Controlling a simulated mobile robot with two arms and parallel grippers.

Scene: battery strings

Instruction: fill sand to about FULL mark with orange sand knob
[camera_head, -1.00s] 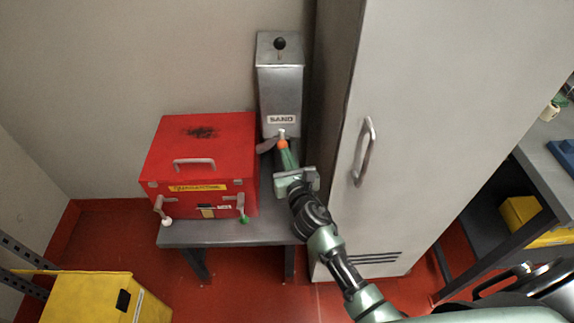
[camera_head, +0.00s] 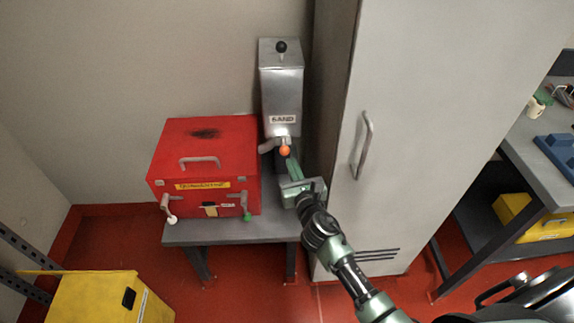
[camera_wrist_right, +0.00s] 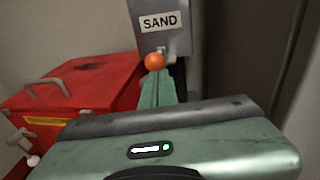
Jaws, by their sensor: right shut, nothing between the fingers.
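The grey metal sand dispenser (camera_head: 282,88) with a SAND label stands against the wall at the back of the small table. Its orange knob (camera_head: 285,151) is low on its front, and it also shows in the right wrist view (camera_wrist_right: 155,61). My right gripper (camera_head: 288,160) is shut and empty. Its fingertips are just below the orange knob and look close to it or touching; I cannot tell which. In the right wrist view the fingers (camera_wrist_right: 157,85) point up at the knob. My left gripper is not in view.
A red box (camera_head: 205,150) with a top handle and two front levers stands on the grey table (camera_head: 230,232), left of the dispenser. A tall grey cabinet (camera_head: 420,120) stands close on the right. A yellow bin (camera_head: 95,298) is at the lower left.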

